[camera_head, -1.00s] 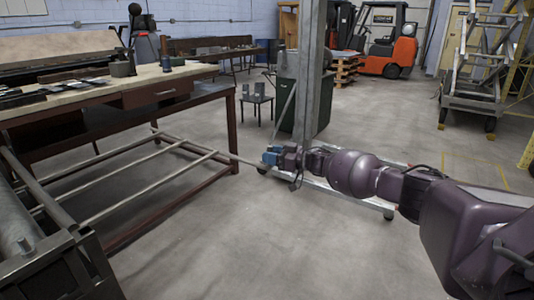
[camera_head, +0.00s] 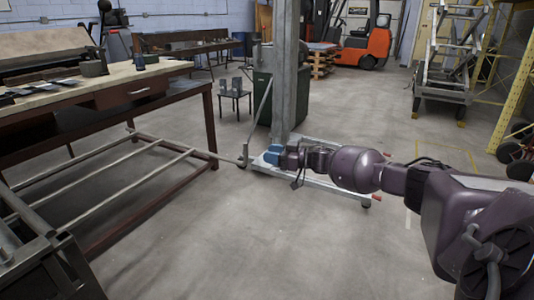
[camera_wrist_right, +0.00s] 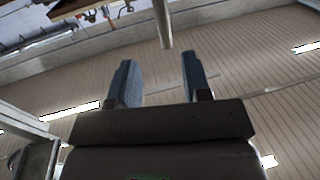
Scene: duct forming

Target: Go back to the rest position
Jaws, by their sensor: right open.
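My right gripper (camera_head: 268,156) reaches in from the right in the head view, at the end of my purple arm, with its blue fingers pointing left. In the right wrist view the gripper (camera_wrist_right: 160,80) is open, its two blue fingers apart with nothing between them. A grey post shows beyond the fingers there. My left gripper is not in the head view.
A wooden-topped workbench (camera_head: 128,74) stands at left, with metal rails low below it. A grey steel column (camera_head: 286,70) on a wheeled base stands behind my right gripper. An orange forklift (camera_head: 368,42) and a wheeled ladder (camera_head: 445,70) are farther back. The floor at centre is clear.

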